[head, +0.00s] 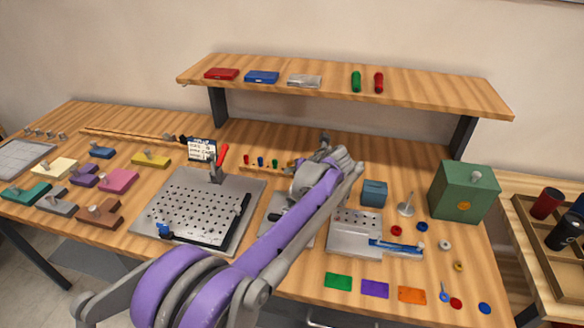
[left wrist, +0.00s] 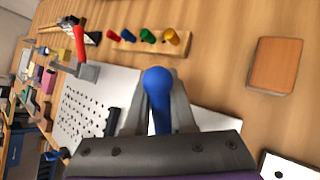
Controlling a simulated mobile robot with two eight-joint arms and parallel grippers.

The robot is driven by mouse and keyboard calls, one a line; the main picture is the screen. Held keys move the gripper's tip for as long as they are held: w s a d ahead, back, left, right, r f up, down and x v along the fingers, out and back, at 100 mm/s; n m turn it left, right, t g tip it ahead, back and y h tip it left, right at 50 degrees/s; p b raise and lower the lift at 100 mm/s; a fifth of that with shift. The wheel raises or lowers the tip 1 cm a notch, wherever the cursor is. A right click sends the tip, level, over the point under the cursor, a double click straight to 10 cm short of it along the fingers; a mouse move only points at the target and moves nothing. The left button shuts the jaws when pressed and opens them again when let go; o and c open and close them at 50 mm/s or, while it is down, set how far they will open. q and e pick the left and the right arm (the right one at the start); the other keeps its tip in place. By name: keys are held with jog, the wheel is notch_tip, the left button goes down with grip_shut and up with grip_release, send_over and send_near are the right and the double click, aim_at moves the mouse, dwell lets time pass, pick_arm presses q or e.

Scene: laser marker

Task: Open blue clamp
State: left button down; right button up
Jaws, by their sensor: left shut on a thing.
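A blue handle (left wrist: 158,100), which I take to be the blue clamp's, shows in the left wrist view. My left gripper (left wrist: 158,110) is shut on it, with a grey finger on each side. In the head view my left arm reaches across the middle of the bench and hides this handle and the fingertips. The rest of the clamp is hidden, so I cannot tell whether it is open or closed. My right gripper is not in view.
A red-handled clamp (head: 220,160) stands at the back of the perforated plate (head: 175,200), left of my arm. A peg rack (left wrist: 140,40) is beyond my fingers. A shelf (head: 350,88) overhangs the back. A green box (head: 463,205) stands right.

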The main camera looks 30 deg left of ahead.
pick_arm(q)
jog(key=shift+w+f+m+g+h, duration=0.15)
jog(key=shift+f+m+g+h, duration=0.2)
jog(key=shift+f+g, duration=0.55)
jog(key=shift+r, duration=0.15)
jog(key=c, duration=0.8)
grip_release()
jog(key=shift+o, duration=0.2)
jog(key=p+v, duration=0.1)
jog(key=v, duration=0.9)
jog(key=shift+d+r, duration=0.3)
jog(key=shift+w, duration=0.1)
